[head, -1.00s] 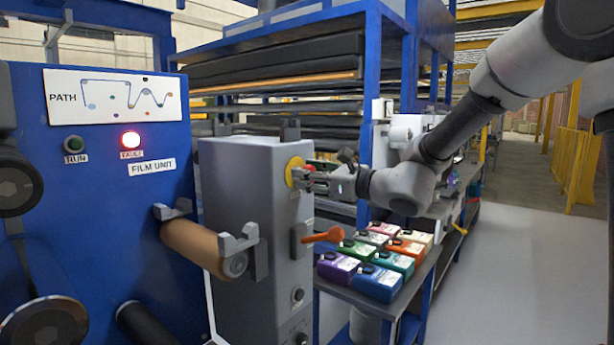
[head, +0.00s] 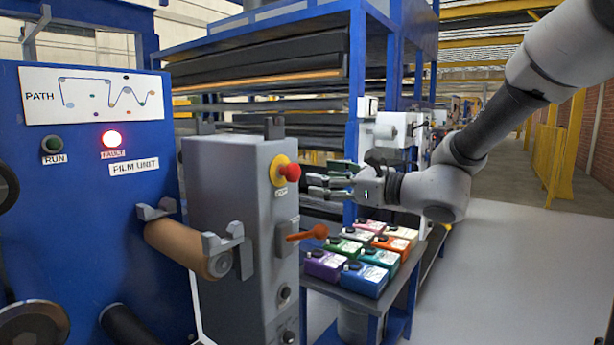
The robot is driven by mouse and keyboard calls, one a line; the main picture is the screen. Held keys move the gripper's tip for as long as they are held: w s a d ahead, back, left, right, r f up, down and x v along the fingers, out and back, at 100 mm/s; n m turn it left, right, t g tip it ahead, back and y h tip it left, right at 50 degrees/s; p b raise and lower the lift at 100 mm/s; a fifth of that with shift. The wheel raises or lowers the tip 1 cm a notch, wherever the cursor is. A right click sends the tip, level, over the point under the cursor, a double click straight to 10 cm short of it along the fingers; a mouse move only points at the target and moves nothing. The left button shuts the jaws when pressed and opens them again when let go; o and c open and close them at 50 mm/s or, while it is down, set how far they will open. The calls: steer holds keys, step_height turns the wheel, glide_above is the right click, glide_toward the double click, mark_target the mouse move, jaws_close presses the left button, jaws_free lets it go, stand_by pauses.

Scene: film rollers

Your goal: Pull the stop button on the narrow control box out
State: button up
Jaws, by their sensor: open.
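The narrow grey control box (head: 228,190) stands upright beside the blue film unit panel. Its red stop button (head: 292,172) sits on a yellow round plate (head: 279,171) near the top of the box's right face. I cannot tell from this angle how far the button stands out. My gripper (head: 312,187) is open and empty, to the right of the button and apart from it, its fingers pointing left towards the box.
An orange lever (head: 308,233) sticks out of the box below the button. Several coloured containers (head: 362,250) stand on a low shelf at the right. The red fault lamp (head: 111,138) is lit on the blue panel (head: 80,215). A brown roller (head: 180,246) juts out at the box's left.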

steer(key=shift+v, duration=1.55)
steer(key=s+d+f+n+g+h, duration=0.3)
steer(key=s+d+f+n+g, duration=0.15)
steer(key=s+f+n, duration=0.3)
steer(key=s+d+f+n+g+h, duration=0.3)
steer(key=s+d+f+n+g, duration=0.15)
steer(key=s+f+n, duration=0.35)
steer(key=s+d+r+n+t+h, duration=0.1)
steer(key=s+d+r+n+h, duration=0.1)
steer(key=d, duration=0.6)
steer(key=s+d+r+n+t+h, duration=0.1)
steer(key=s+d+r+n+h, duration=0.2)
steer(key=d, duration=0.6)
steer(key=s+n+h, duration=0.2)
steer(key=h, duration=0.1)
steer(key=shift+s+d, duration=0.15)
steer(key=shift+d, duration=0.1)
